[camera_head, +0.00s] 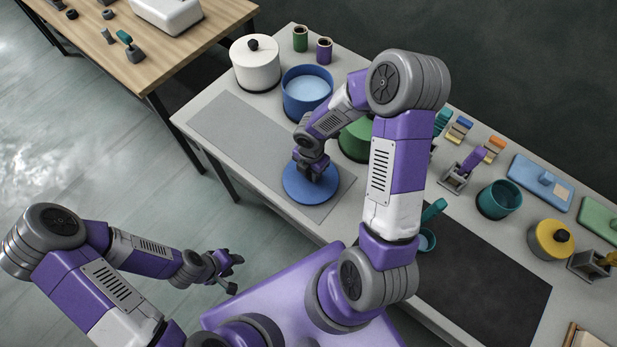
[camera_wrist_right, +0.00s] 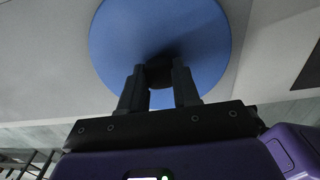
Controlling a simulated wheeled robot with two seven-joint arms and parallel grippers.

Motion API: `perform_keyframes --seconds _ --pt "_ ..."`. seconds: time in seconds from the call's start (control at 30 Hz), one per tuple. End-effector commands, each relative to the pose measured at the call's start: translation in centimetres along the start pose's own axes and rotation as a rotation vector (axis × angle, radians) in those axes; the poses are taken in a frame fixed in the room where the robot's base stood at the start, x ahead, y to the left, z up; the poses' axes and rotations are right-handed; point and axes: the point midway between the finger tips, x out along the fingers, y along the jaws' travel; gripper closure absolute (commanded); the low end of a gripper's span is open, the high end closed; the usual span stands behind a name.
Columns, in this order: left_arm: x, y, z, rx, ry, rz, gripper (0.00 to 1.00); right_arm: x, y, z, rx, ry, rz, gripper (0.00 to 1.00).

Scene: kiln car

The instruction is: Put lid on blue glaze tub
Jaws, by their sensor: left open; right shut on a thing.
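The blue lid (camera_head: 300,187) is a round disc over the grey mat at the front of the table. My right gripper (camera_head: 316,168) is shut on its dark knob from above. In the right wrist view the fingers of my right gripper (camera_wrist_right: 160,88) close around the knob (camera_wrist_right: 160,70), and the blue disc (camera_wrist_right: 125,40) spreads beyond them. I cannot tell whether the lid touches the mat. The blue glaze tub (camera_head: 303,104) stands open behind it, with pale blue glaze inside. My left gripper (camera_head: 231,271) is open and empty, off the table at the lower left.
A white lidded tub (camera_head: 254,72) stands left of the blue tub. Green (camera_head: 300,38) and purple (camera_head: 324,50) jars stand behind. A green tub (camera_head: 355,140) is partly hidden by my right arm. The grey mat (camera_head: 235,130) is clear at left.

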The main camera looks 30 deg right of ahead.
Motion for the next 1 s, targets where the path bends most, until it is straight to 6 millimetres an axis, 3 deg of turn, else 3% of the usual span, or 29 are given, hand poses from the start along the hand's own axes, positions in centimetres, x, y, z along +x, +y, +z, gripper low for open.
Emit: perform_keyframes --seconds 1.0 --pt "-1.5 0.6 0.1 0.0 0.0 0.0 0.57 -1.7 0.0 0.0 0.0 0.0 0.0 1.0"
